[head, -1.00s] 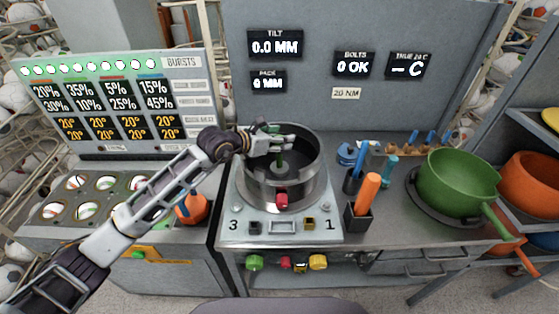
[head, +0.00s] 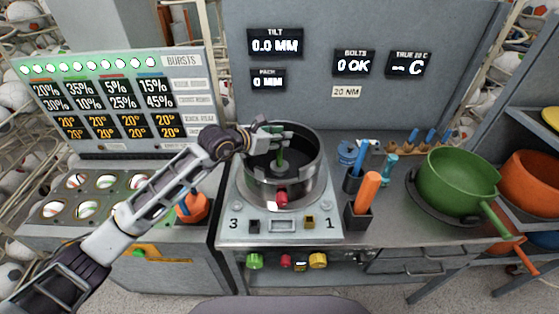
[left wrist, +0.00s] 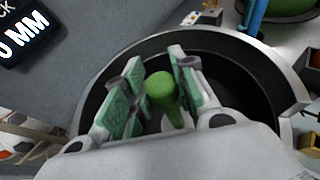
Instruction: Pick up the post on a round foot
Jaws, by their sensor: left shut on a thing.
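The green post (head: 280,158) stands upright inside the round metal pot of the press (head: 262,190). In the left wrist view the post's rounded green top (left wrist: 161,88) shows between the two finger pads. My left gripper (head: 280,133) reaches in over the pot from the left and is shut on the post near its top. It also shows in the left wrist view (left wrist: 157,72). The round foot is mostly hidden in the dark pot, and I cannot tell whether it touches the floor of the pot. My right gripper is not in view.
A holder with an orange-handled tool (head: 367,190) stands right of the press. A green pot (head: 458,182) sits farther right. A tray of balls (head: 62,190) and an orange object (head: 193,207) lie left. A grey panel with displays (head: 310,110) rises behind.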

